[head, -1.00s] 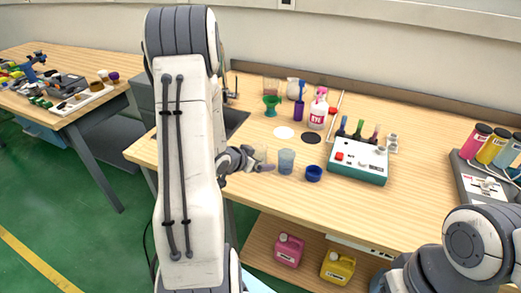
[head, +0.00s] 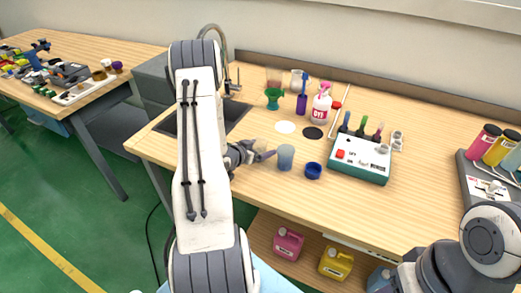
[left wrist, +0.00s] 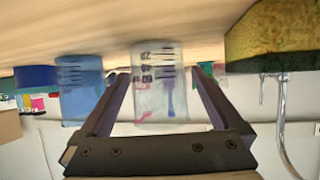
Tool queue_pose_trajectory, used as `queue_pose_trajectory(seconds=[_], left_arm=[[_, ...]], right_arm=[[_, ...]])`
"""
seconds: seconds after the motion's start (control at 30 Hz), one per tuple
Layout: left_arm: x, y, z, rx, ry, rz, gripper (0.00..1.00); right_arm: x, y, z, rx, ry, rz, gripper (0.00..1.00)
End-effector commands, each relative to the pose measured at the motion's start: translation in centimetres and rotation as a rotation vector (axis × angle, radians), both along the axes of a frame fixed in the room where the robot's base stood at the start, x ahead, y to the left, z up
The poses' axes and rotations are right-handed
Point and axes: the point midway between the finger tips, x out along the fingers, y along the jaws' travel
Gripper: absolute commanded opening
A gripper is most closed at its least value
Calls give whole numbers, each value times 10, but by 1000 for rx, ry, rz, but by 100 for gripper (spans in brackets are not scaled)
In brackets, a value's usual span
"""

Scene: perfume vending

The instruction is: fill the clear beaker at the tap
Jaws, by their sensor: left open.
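The clear beaker (left wrist: 160,85) shows in the left wrist view, which is upside down, standing on the table between the two finger outlines. How deep it sits between them I cannot tell. In the head view the clear beaker (head: 261,145) is partly hidden behind my left gripper (head: 264,154). My left gripper is open, low over the table, left of a blue cup. The tap (head: 225,62) stands at the back by the dark sink (head: 237,113), partly covered by my left arm; it also shows in the left wrist view (left wrist: 282,115). My right gripper is out of view.
The blue cup (head: 286,158) and a dark blue bowl (head: 313,171) stand close right of the gripper. A yellow-green sponge (left wrist: 275,38) shows in the left wrist view. A green funnel (head: 273,98), pump bottle (head: 321,105) and teal-white device (head: 360,160) stand farther back and right.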

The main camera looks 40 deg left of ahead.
Motion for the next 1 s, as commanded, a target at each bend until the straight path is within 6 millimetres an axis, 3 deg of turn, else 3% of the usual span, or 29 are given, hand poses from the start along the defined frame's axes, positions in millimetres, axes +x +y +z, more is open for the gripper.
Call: queue_pose_trajectory(seconds=[0.13, 0.4, 0.47, 0.6, 0.63, 1.0], left_arm=[[16, 0, -7, 1, 0, -3, 100], [21, -1, -9, 1, 0, -3, 100], [21, -1, -9, 0, 0, -4, 81], [21, -1, -9, 0, 0, -4, 27], [21, -1, -9, 0, 0, -4, 19], [21, -2, -2, 0, 0, -4, 19]], right_arm=[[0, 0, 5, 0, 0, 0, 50], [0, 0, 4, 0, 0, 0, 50], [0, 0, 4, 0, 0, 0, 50], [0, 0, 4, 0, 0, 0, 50], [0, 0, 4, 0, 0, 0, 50], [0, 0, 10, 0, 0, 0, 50]])
